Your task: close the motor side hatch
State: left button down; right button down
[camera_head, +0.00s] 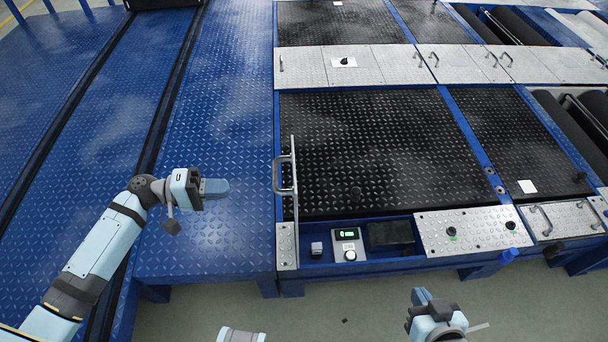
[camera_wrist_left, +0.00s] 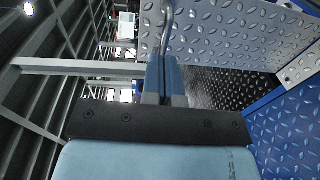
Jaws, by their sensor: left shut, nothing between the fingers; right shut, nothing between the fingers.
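The motor side hatch (camera_head: 294,185) is a silver tread plate standing upright, seen nearly edge-on in the head view. Its bar handle (camera_head: 276,176) is on its left face. The open compartment (camera_head: 387,260) lies to the right of its foot. My left gripper (camera_head: 215,188) is shut and empty, left of the handle with a gap between. In the left wrist view, the shut fingers (camera_wrist_left: 163,78) point toward the hatch plate (camera_wrist_left: 215,40) and its handle (camera_wrist_left: 167,25). My right gripper (camera_head: 421,297) is shut and empty at the bottom, in front of the machine.
The compartment holds a control box (camera_head: 348,246) with a green display and a small grey part (camera_head: 316,249). A closed silver cover (camera_head: 472,231) lies to its right. A blue tread platform (camera_head: 215,110) spreads under my left arm. Black tread plates (camera_head: 375,145) lie behind.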

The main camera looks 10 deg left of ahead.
pick_arm(q)
jog(key=w+d+r+h, duration=0.1)
jog(key=w+d, duration=0.4)
jog(key=d, duration=0.8)
pick_arm(e)
jog(key=shift+w+f, duration=0.15)
jog(key=shift+w, duration=0.2)
pick_arm(q)
jog(key=shift+d+r, duration=0.1)
jog(key=shift+d, duration=0.05)
